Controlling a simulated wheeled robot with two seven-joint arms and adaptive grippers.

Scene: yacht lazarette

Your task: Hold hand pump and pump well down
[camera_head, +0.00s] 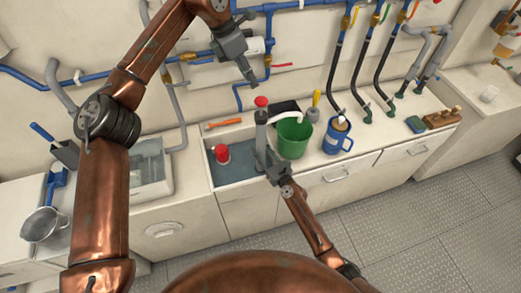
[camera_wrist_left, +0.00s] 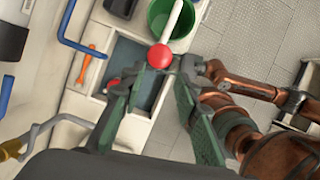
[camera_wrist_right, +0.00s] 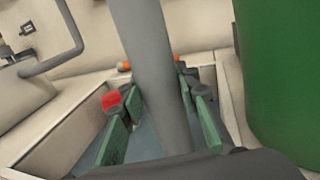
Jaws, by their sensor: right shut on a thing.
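The hand pump (camera_head: 261,136) stands upright in the well (camera_head: 238,171), a recess in the counter with dark bluish liquid or floor. Its red knob (camera_head: 261,101) is on top, and its white spout (camera_head: 284,115) reaches over a green bucket (camera_head: 294,139). My right gripper (camera_head: 274,167) is shut on the pump's grey tube, which also shows between its fingers in the right wrist view (camera_wrist_right: 150,65). My left gripper (camera_head: 250,79) is open and empty above the knob, apart from it. The left wrist view shows the knob (camera_wrist_left: 160,56) beyond the spread fingers.
A red-topped object (camera_head: 221,153) sits in the well. An orange-handled tool (camera_head: 223,123) lies behind it. A blue mug (camera_head: 338,136) and a yellow-handled tool (camera_head: 316,99) stand right of the bucket. Pipes and hoses (camera_head: 376,65) line the back wall.

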